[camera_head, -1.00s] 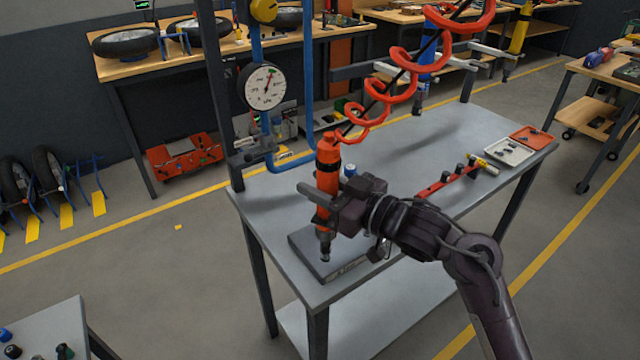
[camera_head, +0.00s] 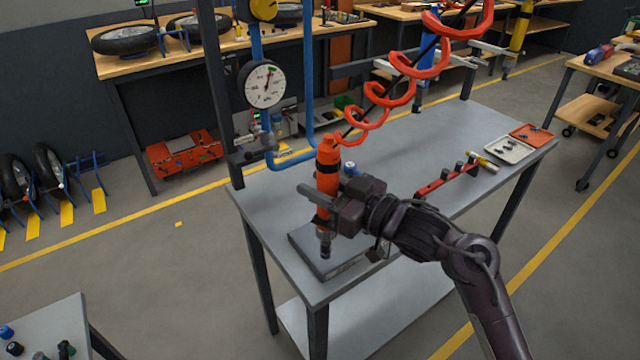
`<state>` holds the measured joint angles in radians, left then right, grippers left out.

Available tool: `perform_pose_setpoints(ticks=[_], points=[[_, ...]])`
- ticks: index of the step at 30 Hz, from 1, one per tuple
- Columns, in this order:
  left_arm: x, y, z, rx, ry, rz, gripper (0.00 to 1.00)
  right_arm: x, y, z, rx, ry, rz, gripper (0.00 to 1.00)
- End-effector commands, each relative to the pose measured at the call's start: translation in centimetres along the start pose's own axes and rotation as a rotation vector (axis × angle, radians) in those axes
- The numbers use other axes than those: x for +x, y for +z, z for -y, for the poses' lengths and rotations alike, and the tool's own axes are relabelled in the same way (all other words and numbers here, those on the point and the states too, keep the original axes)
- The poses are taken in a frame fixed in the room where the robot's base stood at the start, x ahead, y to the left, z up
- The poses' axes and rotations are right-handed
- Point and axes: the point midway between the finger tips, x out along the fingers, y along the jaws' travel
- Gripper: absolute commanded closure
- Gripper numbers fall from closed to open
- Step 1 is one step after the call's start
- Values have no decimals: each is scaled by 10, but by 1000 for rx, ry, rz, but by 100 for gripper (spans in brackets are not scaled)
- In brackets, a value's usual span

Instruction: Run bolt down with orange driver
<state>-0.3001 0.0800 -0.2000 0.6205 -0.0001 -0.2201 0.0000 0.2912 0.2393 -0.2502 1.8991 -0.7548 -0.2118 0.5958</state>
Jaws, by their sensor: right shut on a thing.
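The orange driver (camera_head: 328,168) stands upright over the grey plate block (camera_head: 308,249) near the front left corner of the workbench. My right gripper (camera_head: 322,205) is shut around the driver's lower body. The driver's dark socket tip (camera_head: 326,250) points down at the block's top. No bolt can be made out under the tip; whether the socket touches one I cannot tell. My left gripper is not in view.
A red coiled hose (camera_head: 400,75) hangs above the driver. A red socket rail (camera_head: 446,180) and parts trays (camera_head: 508,150) lie on the right of the workbench (camera_head: 420,135). A gauge (camera_head: 265,84) hangs on the left post. The bench middle is clear.

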Motion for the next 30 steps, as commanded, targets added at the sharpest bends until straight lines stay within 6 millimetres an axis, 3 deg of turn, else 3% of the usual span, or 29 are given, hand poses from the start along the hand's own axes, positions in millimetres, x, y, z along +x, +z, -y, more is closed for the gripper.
perform_pose_setpoints(ticks=[30], points=[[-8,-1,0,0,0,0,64,0,6,0,1,0,-1,100]])
